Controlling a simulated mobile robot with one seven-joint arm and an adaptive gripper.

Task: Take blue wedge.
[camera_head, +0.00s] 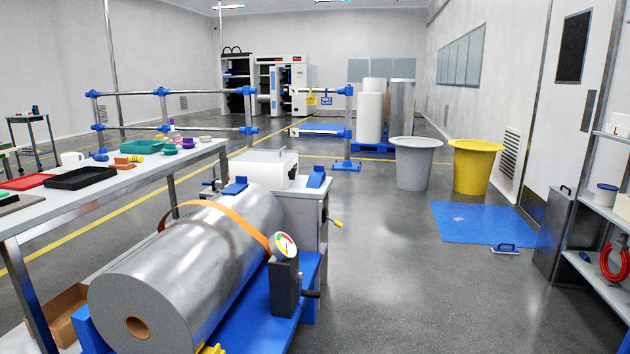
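A small blue block with a sloped look (317,177) stands on the right end of the grey cabinet top (302,192), beside a white box. Another small blue piece (235,187) sits on top of the large silver roll, at its far end. I cannot tell for sure which of these is the blue wedge. My gripper is not in view.
The silver roll (190,262) lies on a blue cradle (262,318) with an orange strap and a dial gauge (284,246). A white box (264,168) stands behind it. A cluttered table (140,178) is at left.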

